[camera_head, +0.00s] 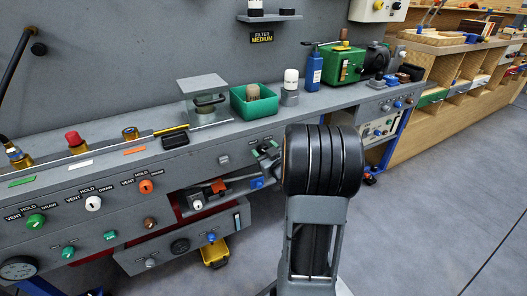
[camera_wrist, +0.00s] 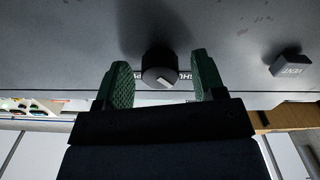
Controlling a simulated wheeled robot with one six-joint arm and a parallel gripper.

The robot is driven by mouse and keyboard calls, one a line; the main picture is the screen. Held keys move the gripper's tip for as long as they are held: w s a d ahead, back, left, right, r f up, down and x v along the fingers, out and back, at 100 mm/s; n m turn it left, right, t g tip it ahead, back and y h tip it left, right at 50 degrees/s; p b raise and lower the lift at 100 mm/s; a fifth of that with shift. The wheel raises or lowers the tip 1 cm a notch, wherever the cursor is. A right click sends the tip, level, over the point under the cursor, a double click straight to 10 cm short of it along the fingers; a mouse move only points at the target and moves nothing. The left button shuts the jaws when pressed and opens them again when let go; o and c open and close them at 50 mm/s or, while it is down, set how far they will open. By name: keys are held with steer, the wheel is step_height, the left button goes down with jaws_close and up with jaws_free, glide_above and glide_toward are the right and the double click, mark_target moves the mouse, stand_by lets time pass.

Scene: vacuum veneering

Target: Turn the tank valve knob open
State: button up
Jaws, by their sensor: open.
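A dark round knob (camera_wrist: 160,68) with a pale mark on its face sits on the grey panel in the wrist view. Lettering beside it is partly covered, so I cannot confirm from the label that it is the tank valve knob. My gripper (camera_wrist: 164,76) is open, with one green finger on each side of the knob. I see a gap on both sides, and the fingers do not clearly touch it. In the head view my gripper (camera_head: 268,153) is at the front of the grey bench, and the knob is hidden there.
The grey bench (camera_head: 330,103) carries a green bin (camera_head: 241,106) and a green machine (camera_head: 342,65). An open drawer (camera_head: 185,245) juts out below. Floor at the right is clear.

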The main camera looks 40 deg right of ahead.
steer(key=c, duration=0.9)
steer(key=shift+m, duration=0.3)
steer(key=m+p, duration=0.8)
steer(key=m, duration=0.9)
steer(key=shift+m+p, duration=0.3)
steer(key=shift+p, duration=0.05)
